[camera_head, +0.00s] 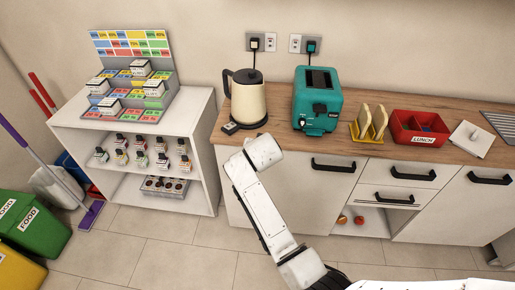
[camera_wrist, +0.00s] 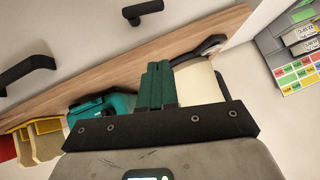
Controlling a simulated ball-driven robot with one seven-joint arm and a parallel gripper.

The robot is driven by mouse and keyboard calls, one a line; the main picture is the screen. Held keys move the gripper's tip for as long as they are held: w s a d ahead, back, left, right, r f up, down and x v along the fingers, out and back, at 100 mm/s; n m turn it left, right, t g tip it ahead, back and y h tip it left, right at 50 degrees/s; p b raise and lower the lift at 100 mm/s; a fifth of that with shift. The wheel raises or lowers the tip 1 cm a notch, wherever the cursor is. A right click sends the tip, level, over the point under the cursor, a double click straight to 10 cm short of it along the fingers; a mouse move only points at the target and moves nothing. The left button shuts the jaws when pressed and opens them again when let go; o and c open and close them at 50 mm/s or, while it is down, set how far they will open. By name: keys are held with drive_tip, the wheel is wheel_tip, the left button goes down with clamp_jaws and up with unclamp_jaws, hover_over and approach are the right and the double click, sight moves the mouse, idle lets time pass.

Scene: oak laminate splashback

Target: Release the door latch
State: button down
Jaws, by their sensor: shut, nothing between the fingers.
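No separate door latch can be made out; pale cabinet doors with black bar handles show. One handle (camera_wrist: 143,10) is at the top of the wrist view, beyond my fingertips and apart from them. Another handle (camera_wrist: 25,75) is at the left there. In the head view, a handle (camera_head: 334,166) is on the door right of my arm. My gripper (camera_wrist: 157,66) has dark teal fingers pressed together, empty, and overlaps the counter edge in the wrist view. In the head view my white arm crosses the left cabinet front, and my fingers are hidden.
On the wooden counter (camera_head: 218,135) stand a cream kettle (camera_head: 248,102), a teal toaster (camera_head: 320,118), a yellow toast rack (camera_head: 358,133) and a red lunch box (camera_head: 420,138). A white shelf unit (camera_head: 208,125) is left. Green bin (camera_head: 45,235) stands at lower left. The floor before the shelf is clear.

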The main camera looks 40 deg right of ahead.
drive_tip(key=shift+v, duration=1.45)
